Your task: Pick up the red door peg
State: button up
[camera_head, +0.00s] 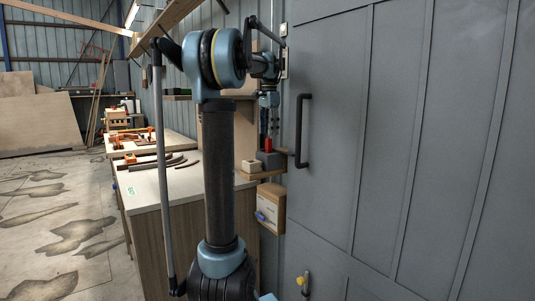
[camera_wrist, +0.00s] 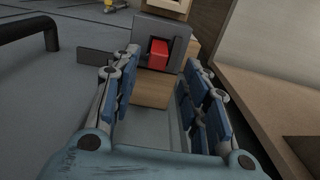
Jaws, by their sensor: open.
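The red door peg (camera_head: 268,145) stands upright in a dark grey block (camera_head: 268,160) on a small wooden wall shelf beside the grey door. In the wrist view the red peg (camera_wrist: 158,50) shows in the recess of the grey block (camera_wrist: 145,28), ahead of and between my fingers. My gripper (camera_wrist: 160,75) is open, with blue-padded fingers spread to either side and nothing between them. In the head view my gripper (camera_head: 268,125) points down just above the peg. I cannot tell whether a finger touches the block.
A black door handle (camera_head: 301,130) is close to the right of the block. A small wooden box (camera_head: 251,166) sits on the shelf (camera_head: 262,175) to the left. A workbench (camera_head: 165,180) with tools and curved dark pieces stands at left.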

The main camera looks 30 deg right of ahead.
aim_at(269, 142)
jog(key=shift+s+f, duration=0.1)
jog(key=shift+f, duration=2.95)
jog(key=shift+c, duration=0.3)
grip_shut()
